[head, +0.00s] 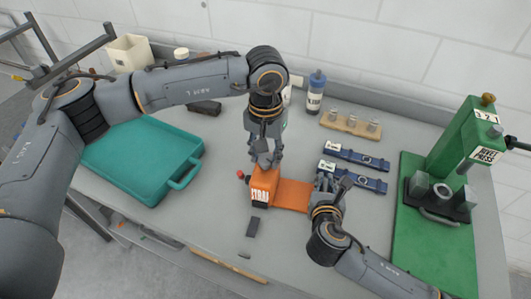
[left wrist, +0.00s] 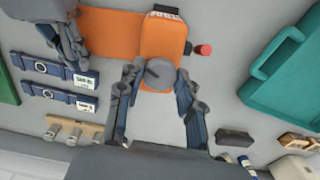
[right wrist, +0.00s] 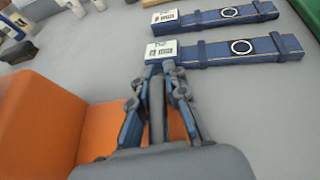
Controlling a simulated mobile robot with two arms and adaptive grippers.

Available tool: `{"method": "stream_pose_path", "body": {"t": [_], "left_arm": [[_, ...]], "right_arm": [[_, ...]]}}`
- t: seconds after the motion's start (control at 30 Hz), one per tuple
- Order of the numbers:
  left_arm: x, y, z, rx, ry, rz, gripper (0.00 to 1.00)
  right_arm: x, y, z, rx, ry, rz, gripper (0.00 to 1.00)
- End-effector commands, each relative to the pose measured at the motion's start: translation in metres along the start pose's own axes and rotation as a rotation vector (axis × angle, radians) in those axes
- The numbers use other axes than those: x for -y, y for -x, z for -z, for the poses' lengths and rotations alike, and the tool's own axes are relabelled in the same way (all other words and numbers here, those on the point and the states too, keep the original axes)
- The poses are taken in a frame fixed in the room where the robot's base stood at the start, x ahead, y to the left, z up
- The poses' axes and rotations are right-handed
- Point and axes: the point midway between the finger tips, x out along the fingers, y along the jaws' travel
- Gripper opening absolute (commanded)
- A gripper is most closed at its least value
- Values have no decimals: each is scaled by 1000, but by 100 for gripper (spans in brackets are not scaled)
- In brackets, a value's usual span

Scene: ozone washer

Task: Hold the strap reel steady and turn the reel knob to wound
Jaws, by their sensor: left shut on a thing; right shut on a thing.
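The orange strap reel (head: 265,186) stands on the grey bench, with a flat orange plate (head: 292,194) reaching right from it. The round grey reel knob (left wrist: 158,75) is on its top. My left gripper (head: 264,155) comes down from above, its fingers shut on the knob from both sides. My right gripper (head: 327,186) is at the right end of the plate, shut on a dark upright bar (right wrist: 157,100) there. The bar's lower end is hidden by the gripper. The knob's setting cannot be read.
Two blue straps (head: 355,175) lie just beyond my right gripper. A small dark block (head: 253,226) lies in front of the reel. A red knob (left wrist: 203,50) sticks out from the reel's side.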

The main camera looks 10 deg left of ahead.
Motion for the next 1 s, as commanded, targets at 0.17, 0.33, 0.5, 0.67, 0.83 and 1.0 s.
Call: {"method": "stream_pose_path", "body": {"t": [0.17,0.33,0.5,0.67,0.83,1.0], "left_arm": [[1,0,1,-2,2,2,5],[1,0,0,-1,2,1,60],[0,0,0,-1,2,0,60],[0,4,0,-1,1,0,60],[0,28,1,-5,2,0,60],[0,66,1,-5,1,0,60]], "right_arm": [[0,0,0,0,0,1,0],[0,0,0,0,0,0,0],[0,0,0,0,-1,0,0],[0,0,0,0,-1,-1,0],[0,0,0,-1,-1,-1,0],[-1,0,0,-1,-1,-2,0]]}}
